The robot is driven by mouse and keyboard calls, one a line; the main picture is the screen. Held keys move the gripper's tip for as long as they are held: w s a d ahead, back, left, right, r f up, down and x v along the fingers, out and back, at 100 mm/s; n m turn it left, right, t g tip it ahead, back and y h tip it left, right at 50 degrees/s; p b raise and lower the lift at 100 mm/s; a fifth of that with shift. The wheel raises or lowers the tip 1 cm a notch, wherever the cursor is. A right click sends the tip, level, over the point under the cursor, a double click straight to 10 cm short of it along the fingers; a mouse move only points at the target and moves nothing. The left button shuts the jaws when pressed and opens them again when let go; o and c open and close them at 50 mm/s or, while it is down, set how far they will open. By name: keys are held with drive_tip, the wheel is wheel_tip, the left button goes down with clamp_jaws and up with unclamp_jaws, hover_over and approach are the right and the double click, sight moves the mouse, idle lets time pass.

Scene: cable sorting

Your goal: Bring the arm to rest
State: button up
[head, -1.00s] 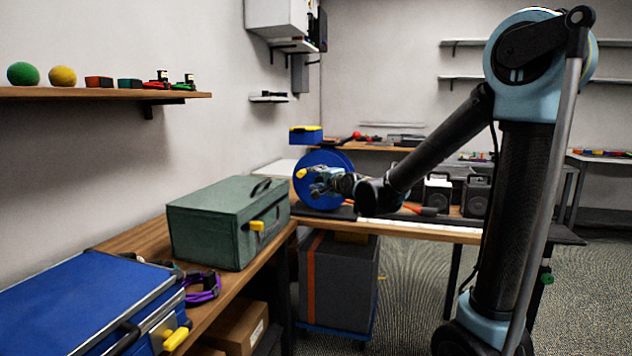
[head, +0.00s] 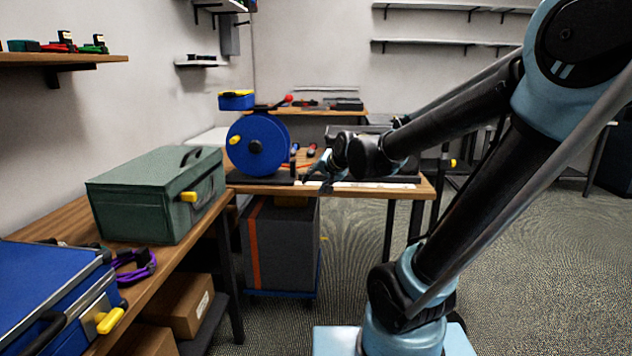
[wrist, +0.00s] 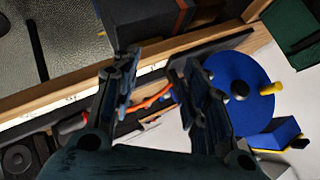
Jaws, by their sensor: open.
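My gripper (head: 318,178) hangs above the front edge of the far bench in the head view, to the right of the blue cable reel. In the wrist view my gripper (wrist: 155,85) has its two dark fingers spread apart with nothing between them. An orange cable (wrist: 152,102) shows behind the gap, apart from the fingers. The blue reel (head: 258,146) stands upright on the bench; in the wrist view the reel (wrist: 238,85) is just beyond the right finger.
A green case (head: 150,195) and a blue case (head: 45,290) sit on the left bench with a purple cable coil (head: 135,262). A grey bin (head: 285,245) stands under the far bench (head: 425,188). Carpet (head: 540,260) at right is free.

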drive_tip(key=s+d+f+n+g+h, duration=0.2)
drive_tip(key=s+d+f, duration=0.4)
drive_tip(key=s+d, duration=0.3)
drive_tip(key=s+d+f+n+g+h, duration=0.1)
drive_tip(key=s+d+f+g+h, duration=0.2)
drive_tip(key=s+d+f, duration=0.4)
drive_tip(key=s+d+g, duration=0.1)
drive_tip(key=s+d, duration=0.2)
drive_tip(key=s, duration=0.5)
drive_tip(key=shift+s+n, duration=0.2)
drive_tip(key=shift+n, duration=0.2)
drive_tip(key=shift+f, duration=0.1)
drive_tip(key=shift+w+f, duration=0.2)
drive_tip(key=shift+w, duration=0.25)
